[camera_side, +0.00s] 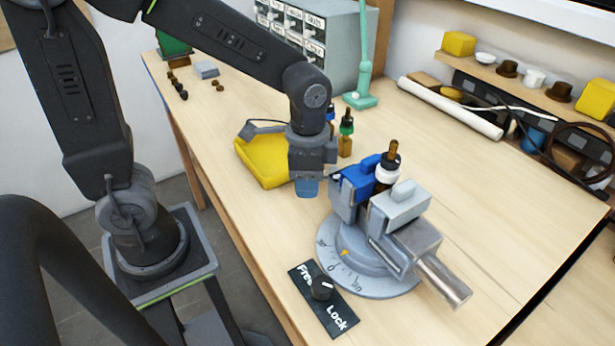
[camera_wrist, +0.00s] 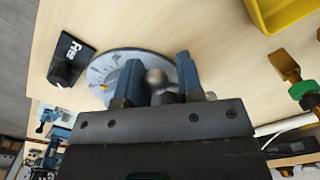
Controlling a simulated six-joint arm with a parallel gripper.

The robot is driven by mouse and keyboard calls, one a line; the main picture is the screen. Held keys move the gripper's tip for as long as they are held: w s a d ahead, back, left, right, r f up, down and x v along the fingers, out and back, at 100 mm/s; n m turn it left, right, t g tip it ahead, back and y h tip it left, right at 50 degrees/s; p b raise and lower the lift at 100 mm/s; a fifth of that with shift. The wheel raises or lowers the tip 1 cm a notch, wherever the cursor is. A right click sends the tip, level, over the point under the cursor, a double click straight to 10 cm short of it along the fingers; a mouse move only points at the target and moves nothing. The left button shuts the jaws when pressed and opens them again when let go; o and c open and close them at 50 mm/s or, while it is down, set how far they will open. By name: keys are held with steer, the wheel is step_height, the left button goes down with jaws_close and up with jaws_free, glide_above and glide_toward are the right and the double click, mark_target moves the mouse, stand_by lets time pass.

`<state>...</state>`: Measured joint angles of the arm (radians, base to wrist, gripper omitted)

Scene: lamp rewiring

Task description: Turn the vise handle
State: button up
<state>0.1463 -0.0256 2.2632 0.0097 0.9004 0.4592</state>
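The vise has a blue jaw (camera_side: 357,182), a grey jaw (camera_side: 399,203) and a thick silver cylinder (camera_side: 443,281) sticking out at its lower right. A bottle-shaped lamp part (camera_side: 387,172) with a white collar and brown top stands upright between the jaws. My gripper (camera_side: 307,187) is left of the blue jaw, pointing down. In the wrist view, its two blue fingers (camera_wrist: 159,80) are apart, with a grey ball-ended vise handle part (camera_wrist: 156,77) between them. I cannot tell whether the fingers touch it. The handle is hidden in the side view.
The vise stands on a round marked base (camera_side: 330,262). A black Free/Lock panel (camera_side: 335,318) with a knob is in front. The bench at right is mostly clear.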

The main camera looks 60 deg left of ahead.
mark_target(326, 174)
jaws_close()
steer(key=r+g, duration=0.1)
steer(key=g, duration=0.1)
steer(key=w+r+g, duration=0.1)
steer(key=g, duration=0.2)
steer(key=shift+w+d+r, duration=0.1)
steer(key=shift+w, duration=0.1)
steer(key=g, duration=0.2)
steer(key=w+r+g, duration=0.1)
steer(key=g, duration=0.1)
steer(key=w+g, duration=0.1)
steer(key=g, duration=0.1)
steer(key=shift+w+r, duration=0.2)
steer(key=shift+r, duration=0.15)
stand_by(0.5)
steer(key=o, duration=0.5)
jaws_free()
